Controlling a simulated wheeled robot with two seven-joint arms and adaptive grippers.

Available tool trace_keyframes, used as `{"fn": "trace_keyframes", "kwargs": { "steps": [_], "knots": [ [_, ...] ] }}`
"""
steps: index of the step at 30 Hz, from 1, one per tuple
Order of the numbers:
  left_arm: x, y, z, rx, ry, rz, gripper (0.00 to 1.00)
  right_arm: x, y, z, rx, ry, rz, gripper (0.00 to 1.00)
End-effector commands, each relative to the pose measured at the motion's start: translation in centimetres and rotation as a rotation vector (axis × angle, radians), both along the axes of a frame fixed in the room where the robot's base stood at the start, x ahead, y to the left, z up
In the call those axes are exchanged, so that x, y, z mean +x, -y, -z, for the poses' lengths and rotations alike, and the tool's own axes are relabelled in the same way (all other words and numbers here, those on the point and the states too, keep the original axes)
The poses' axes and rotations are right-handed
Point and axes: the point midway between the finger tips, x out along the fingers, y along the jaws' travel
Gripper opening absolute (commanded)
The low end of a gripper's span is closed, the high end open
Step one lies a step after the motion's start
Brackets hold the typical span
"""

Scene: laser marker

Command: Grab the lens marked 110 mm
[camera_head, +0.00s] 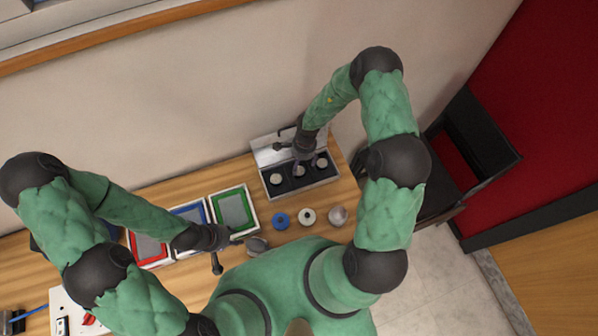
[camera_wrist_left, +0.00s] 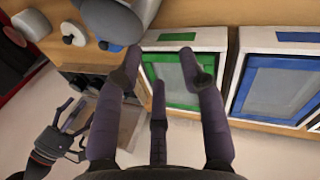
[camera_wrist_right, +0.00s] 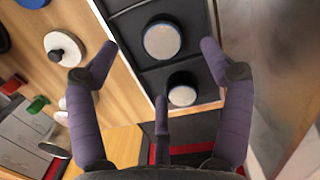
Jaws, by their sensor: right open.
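An open case (camera_head: 303,184) stands at the right end of the table with several round lenses in its black insert. Two pale-topped lenses, one nearer the top (camera_wrist_right: 162,39) and one lower (camera_wrist_right: 182,95), show in the right wrist view. No 110 mm marking is legible. My right gripper (camera_head: 303,150) is above the case, and the right wrist view shows its fingers (camera_wrist_right: 158,48) spread and empty over the insert. My left gripper (camera_head: 216,255) is over the table's front, left of the case. In the left wrist view its fingers (camera_wrist_left: 160,52) are apart with nothing between them.
Green (camera_head: 234,209), blue and red (camera_head: 148,248) framed trays line the table. A blue ring (camera_head: 280,221), a white disc (camera_head: 307,216) and a silver round part (camera_head: 338,215) lie before the case. A wall stands behind; a dark chair (camera_head: 470,150) is at right.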

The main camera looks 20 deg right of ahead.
Motion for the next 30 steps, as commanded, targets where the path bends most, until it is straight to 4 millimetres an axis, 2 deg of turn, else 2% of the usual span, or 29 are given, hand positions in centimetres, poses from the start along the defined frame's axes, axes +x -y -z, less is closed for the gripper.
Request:
{"fn": "trace_keyframes", "kwargs": {
  "steps": [7,15,18,26,29,30],
  "knots": [
    [0.0,0.0,0.0,0.000,0.001,0.000,0.40,0.0,-0.1,1.6,0.000,0.000,0.000,0.80],
    [0.0,0.0,-0.2,0.000,0.001,0.000,0.40,-0.1,-0.3,5.2,0.001,0.000,0.001,0.80],
    [0.0,0.0,-0.2,0.000,0.001,0.000,0.40,-0.1,-0.4,5.9,0.001,0.000,0.000,0.80],
    [0.0,0.0,-0.2,0.000,0.001,0.000,0.40,-0.1,-0.4,6.1,0.000,0.001,0.000,0.80],
    [0.0,0.0,-0.2,0.000,0.001,0.000,0.40,-0.1,-0.4,6.1,0.000,0.001,0.000,0.55],
    [0.0,0.0,-0.2,0.000,0.001,0.000,0.40,-0.1,-0.4,6.1,0.000,0.001,0.000,0.43]
  ]
}}
